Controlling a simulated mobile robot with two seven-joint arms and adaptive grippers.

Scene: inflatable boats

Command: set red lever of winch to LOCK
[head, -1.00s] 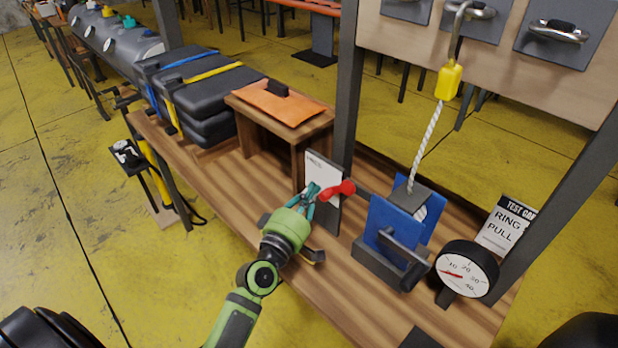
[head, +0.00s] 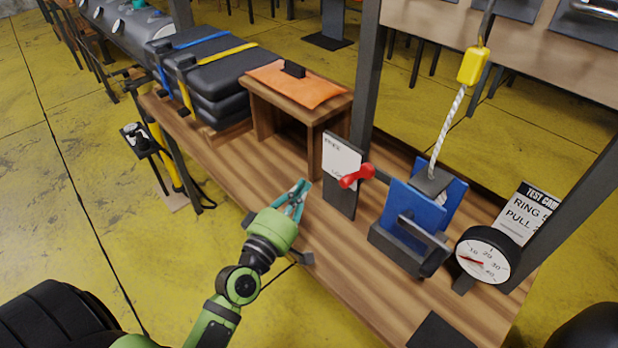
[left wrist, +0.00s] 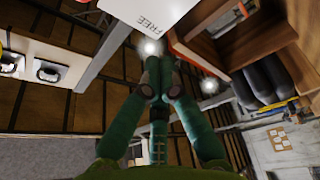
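The red lever (head: 357,176) sits on the left side of the blue winch (head: 418,207), in front of a white label plate (head: 339,154). Its outer end slants down and left, over the lower word on the plate, of which only the first letters show. The upper word reads FREE in the left wrist view (left wrist: 155,14). My left gripper (head: 303,187) is left of the lever, apart from it and empty. Its teal fingers come together at the tips and look shut. My right gripper is out of view.
A white rope with a yellow sleeve (head: 473,66) rises from the winch. A round gauge (head: 487,257) stands right of it. A wooden stand with an orange top (head: 299,84) is behind my gripper. Bare bench (head: 335,245) lies in front of the plate.

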